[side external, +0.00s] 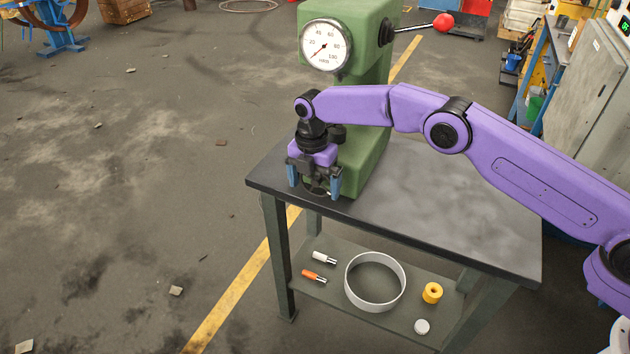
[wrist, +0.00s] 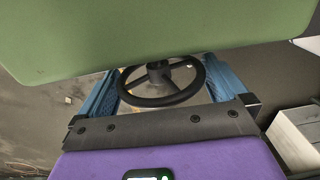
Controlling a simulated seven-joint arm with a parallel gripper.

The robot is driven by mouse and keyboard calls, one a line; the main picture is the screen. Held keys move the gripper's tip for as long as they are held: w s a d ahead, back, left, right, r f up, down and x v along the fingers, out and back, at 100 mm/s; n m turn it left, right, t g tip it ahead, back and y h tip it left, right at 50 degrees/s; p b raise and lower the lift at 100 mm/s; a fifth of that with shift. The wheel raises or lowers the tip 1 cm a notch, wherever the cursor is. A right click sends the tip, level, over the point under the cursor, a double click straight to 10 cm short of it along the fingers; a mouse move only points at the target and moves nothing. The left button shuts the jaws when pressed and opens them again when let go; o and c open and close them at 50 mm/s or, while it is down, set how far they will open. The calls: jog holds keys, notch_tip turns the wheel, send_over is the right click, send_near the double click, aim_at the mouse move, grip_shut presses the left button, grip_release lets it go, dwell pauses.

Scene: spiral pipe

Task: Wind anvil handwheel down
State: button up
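The anvil handwheel (wrist: 160,98) is a black spoked wheel with a round hub, seen below the green body of the tester (wrist: 150,35) in the wrist view. In the side external view it is mostly hidden behind my gripper (side external: 315,191), low at the tester's front. My gripper points down there, its two blue fingers wide apart. In the wrist view one finger stands on each side of the wheel, close to the rim; I cannot tell whether either touches. The anvil itself cannot be made out.
The tester (side external: 373,155) stands on a dark metal table (side external: 450,200), with a dial gauge (side external: 326,46) and a red-knobbed lever (side external: 443,22). A lower shelf (side external: 330,293) holds a grey ring (side external: 349,285) and small parts. The tabletop's right side is clear.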

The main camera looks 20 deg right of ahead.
jog(key=shift+w+d, duration=0.1)
jog(key=shift+d, duration=0.05)
dwell(0.3)
jog(key=shift+t+y, duration=0.7)
jog(key=shift+d+t+y, duration=0.15)
jog(key=shift+t+y, duration=0.75)
jog(key=v, duration=1.8)
jog(key=s+d+m+g, duration=0.1)
jog(key=s+d+m, duration=0.2)
jog(key=s, duration=0.5)
jog(key=s+d+r+m+h, duration=0.1)
jog(key=s+d+m, duration=0.2)
jog(key=s, duration=0.5)
jog(key=shift+r+g, duration=0.3)
jog(key=shift+g, duration=0.1)
jog(key=shift+s, duration=0.1)
